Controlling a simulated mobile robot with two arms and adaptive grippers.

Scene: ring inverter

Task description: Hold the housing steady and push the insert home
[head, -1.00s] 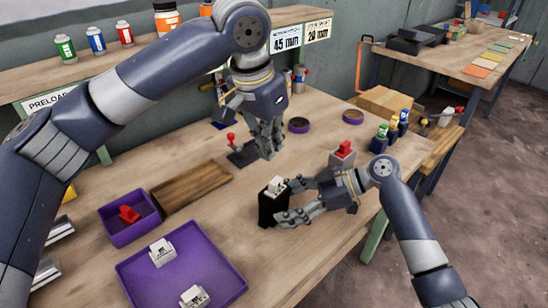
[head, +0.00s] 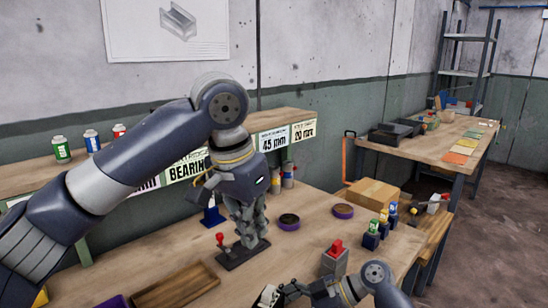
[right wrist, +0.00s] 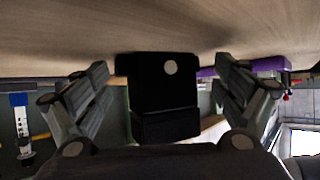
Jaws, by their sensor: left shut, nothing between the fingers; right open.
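The right wrist view shows a black block, apparently the housing (right wrist: 165,95), between the two fingers of my right gripper (right wrist: 170,100). The fingers are open, with a gap on each side of it. In the head view, a white insert (head: 268,296) shows at the bottom edge beside my right gripper (head: 290,292); the housing under it is cut off. How deep the insert sits cannot be told. My left gripper (head: 252,238) is shut and empty, pointing down over a dark base (head: 238,256) with a red-knobbed lever (head: 220,240).
A wooden tray (head: 178,288) is at front left. A labelled shelf (head: 190,165) runs behind the bench.

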